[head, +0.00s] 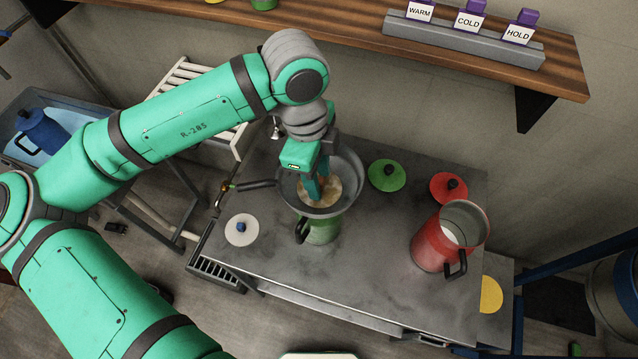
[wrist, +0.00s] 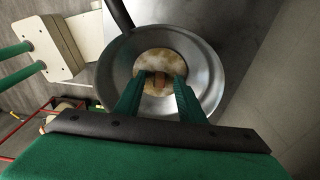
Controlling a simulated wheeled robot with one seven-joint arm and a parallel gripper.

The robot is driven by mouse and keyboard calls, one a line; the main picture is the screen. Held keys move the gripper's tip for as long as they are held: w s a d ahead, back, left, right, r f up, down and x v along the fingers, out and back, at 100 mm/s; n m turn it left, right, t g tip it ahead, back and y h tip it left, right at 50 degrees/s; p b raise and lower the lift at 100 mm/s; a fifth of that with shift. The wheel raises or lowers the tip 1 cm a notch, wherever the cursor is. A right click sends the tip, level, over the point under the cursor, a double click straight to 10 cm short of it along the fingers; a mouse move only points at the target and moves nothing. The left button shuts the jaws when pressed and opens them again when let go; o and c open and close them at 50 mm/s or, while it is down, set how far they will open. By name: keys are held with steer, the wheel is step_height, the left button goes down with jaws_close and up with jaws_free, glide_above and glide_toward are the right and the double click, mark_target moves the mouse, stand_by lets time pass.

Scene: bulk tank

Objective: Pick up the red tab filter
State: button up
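The filter is a pale, stained beige disc (head: 334,190) in the bottom of a grey metal funnel pan (head: 347,168). The pan sits over a green can (head: 322,230) on the grey bench. In the wrist view, the filter (wrist: 168,62) has a small reddish-brown tab (wrist: 159,80) near its middle. My gripper (wrist: 160,84) reaches down into the pan with its fingers apart, one on each side of the tab. A small gap seems to show between tab and fingers; contact with the filter cannot be told. In the head view, the fingers (head: 317,188) partly hide the filter.
A red can (head: 428,246) with white liquid stands at the right. Green (head: 387,175), red (head: 448,188) and white (head: 241,230) lids lie around the pan. The pan's dark handle (head: 255,185) points left. A wooden shelf (head: 350,22) hangs behind. The front of the bench is clear.

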steer(key=c, duration=0.8)
steer(key=shift+s, duration=0.1)
jaws_close()
